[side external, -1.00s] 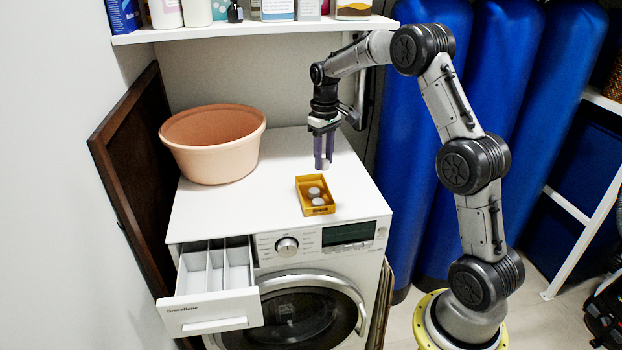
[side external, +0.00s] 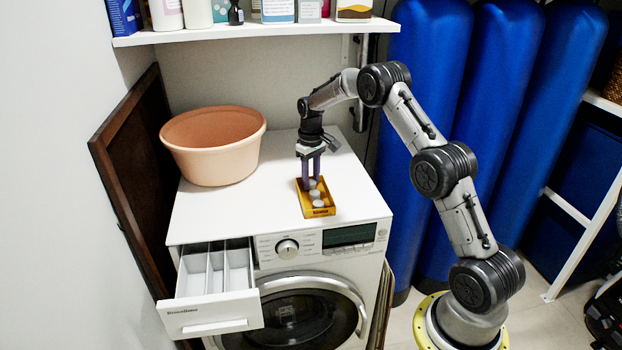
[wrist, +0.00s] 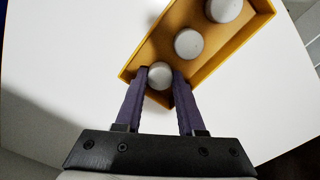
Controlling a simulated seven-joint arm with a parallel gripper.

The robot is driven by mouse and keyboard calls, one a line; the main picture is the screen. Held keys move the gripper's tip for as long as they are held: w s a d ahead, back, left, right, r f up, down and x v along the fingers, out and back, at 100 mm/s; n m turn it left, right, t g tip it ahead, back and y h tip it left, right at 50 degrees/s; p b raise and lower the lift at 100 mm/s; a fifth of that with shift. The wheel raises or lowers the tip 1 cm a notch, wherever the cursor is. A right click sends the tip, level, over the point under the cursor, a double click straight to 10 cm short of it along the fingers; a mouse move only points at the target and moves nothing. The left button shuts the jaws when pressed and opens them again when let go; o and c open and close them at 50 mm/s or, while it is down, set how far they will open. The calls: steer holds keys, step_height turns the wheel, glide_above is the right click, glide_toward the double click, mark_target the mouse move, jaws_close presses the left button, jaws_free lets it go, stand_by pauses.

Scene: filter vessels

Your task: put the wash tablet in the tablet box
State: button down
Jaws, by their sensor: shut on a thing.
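The tablet box (side external: 328,207) is an open yellow tray on top of the white washing machine; it also shows in the wrist view (wrist: 228,49). Two round whitish tablets lie in it, one in the middle (wrist: 188,42) and one towards the far end (wrist: 223,9). My gripper (side external: 311,182) points down at the back end of the box. Its purple fingers (wrist: 159,77) are shut on a whitish wash tablet (wrist: 159,74), which is within the box's outline at the near corner. I cannot tell whether this tablet touches the box floor.
A terracotta basin (side external: 213,148) stands at the back left of the machine top. The detergent drawer (side external: 212,290) is pulled out at the front left. A shelf (side external: 255,32) with bottles hangs above the back. The machine top around the box is clear.

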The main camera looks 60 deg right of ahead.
steer(key=shift+f, duration=0.15)
steer(key=c, duration=0.8)
jaws_free()
